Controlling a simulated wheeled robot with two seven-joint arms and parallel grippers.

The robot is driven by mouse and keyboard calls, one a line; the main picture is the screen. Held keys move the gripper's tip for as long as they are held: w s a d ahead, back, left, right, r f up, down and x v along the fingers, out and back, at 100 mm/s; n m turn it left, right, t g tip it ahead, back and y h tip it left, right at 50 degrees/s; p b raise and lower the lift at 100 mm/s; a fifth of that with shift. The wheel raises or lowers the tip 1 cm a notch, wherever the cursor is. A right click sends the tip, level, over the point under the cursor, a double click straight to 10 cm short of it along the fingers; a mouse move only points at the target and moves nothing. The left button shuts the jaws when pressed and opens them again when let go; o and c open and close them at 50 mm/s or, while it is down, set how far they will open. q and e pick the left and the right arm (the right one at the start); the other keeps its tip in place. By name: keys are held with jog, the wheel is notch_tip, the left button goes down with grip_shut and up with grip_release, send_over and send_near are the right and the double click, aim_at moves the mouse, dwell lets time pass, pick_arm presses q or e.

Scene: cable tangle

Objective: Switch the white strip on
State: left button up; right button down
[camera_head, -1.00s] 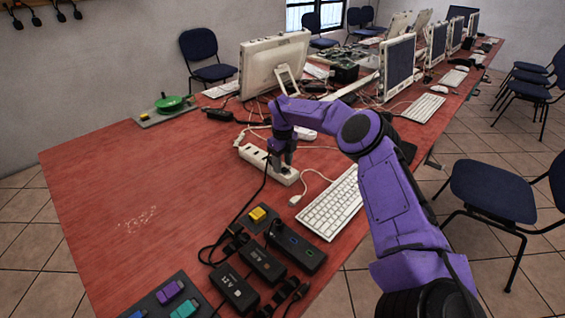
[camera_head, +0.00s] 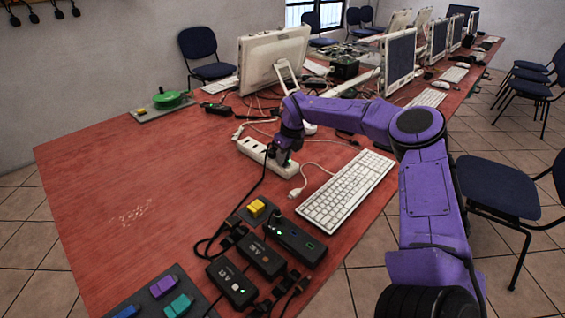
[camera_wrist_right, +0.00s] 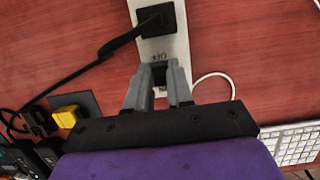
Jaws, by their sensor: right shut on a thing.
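The white strip (camera_head: 254,150) lies on the red table near its middle, with a black plug in it. In the right wrist view the white strip (camera_wrist_right: 177,48) runs up from the gripper, with the black plug (camera_wrist_right: 155,20) above and an I/O mark below it. My right gripper (camera_wrist_right: 159,78) is shut with its grey fingers on both sides of the dark switch (camera_wrist_right: 159,72) under that mark. In the head view the right gripper (camera_head: 281,160) reaches down onto the strip's near right end and hides the switch. My left gripper is not in view.
A white keyboard (camera_head: 345,192) lies right of the strip. Nearer are a yellow block (camera_head: 256,206), a black power bar (camera_head: 295,240) and black adapters (camera_head: 232,283) with small lights. A monitor (camera_head: 275,58) stands behind. The table's left side is clear.

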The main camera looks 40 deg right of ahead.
jog(key=shift+s+t, duration=0.15)
jog(key=shift+t, duration=0.25)
jog(key=c, duration=1)
grip_release()
jog(key=shift+r, duration=0.1)
jog(key=v, duration=1)
jog(key=shift+r, duration=0.25)
